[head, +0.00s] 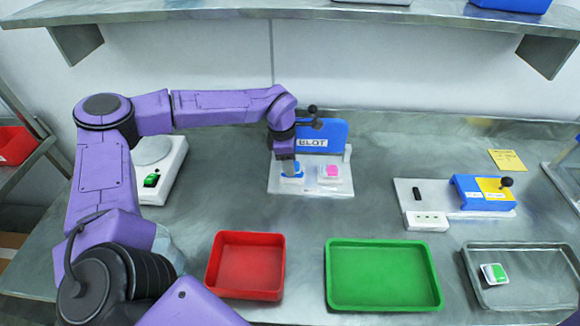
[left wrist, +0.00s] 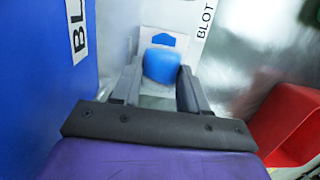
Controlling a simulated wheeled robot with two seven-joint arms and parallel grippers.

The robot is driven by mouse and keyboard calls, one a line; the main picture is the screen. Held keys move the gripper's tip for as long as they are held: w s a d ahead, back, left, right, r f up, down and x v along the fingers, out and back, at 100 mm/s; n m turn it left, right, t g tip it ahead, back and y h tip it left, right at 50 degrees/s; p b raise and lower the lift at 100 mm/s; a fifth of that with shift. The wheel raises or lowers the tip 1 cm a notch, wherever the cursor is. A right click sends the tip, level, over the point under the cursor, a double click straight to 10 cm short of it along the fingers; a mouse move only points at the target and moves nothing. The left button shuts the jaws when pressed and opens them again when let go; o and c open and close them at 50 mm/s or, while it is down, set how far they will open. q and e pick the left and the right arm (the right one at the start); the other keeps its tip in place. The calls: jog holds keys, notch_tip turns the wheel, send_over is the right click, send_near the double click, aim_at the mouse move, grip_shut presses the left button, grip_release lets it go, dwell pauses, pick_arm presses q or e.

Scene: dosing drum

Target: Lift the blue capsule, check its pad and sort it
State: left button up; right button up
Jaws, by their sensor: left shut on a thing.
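The blue capsule (head: 292,177) is at the left place of the white BLOT station (head: 310,187). It also shows in the left wrist view (left wrist: 162,66), between the fingers. My left gripper (head: 289,168) points down from above and is shut on the capsule. I cannot tell whether the capsule is clear of its seat, and its underside is hidden. A pink capsule (head: 333,171) sits to the right on the same station. A red tray (head: 246,264) and a green tray (head: 384,273) stand empty in front. My right gripper is not in view.
A blue BLOT panel (head: 325,136) stands right behind the capsules. A device with a green switch (head: 151,180) is at the left. A blue and yellow unit (head: 483,193) is at the right. A metal tray (head: 530,296) holds a white and green item (head: 494,273).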

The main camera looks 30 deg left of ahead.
pick_arm(q)
jog(key=s+d+r+b, duration=0.4)
jog(key=s+r, duration=0.7)
jog(key=s, duration=0.3)
jog(key=w+d+f+m+g, duration=0.25)
jog(key=w+m, duration=0.55)
jog(key=m, duration=1)
jog(key=w+d+f+m, duration=0.1)
jog(key=d+f+m, duration=0.1)
jog(key=d+f+m+y, duration=0.1)
jog(key=d+f+m, duration=0.1)
jog(key=f, duration=0.1)
jog(key=w+d+f+m, duration=0.1)
jog(key=d+f+m, duration=0.1)
jog(key=shift+w+f+y+b, duration=0.25)
jog(key=shift+w+y+b, duration=0.05)
jog(key=shift+b, duration=0.1)
jog(key=shift+s+d+f, duration=0.1)
jog(key=shift+s+f, duration=0.1)
jog(key=shift+f, duration=0.05)
jog(key=shift+s, duration=0.1)
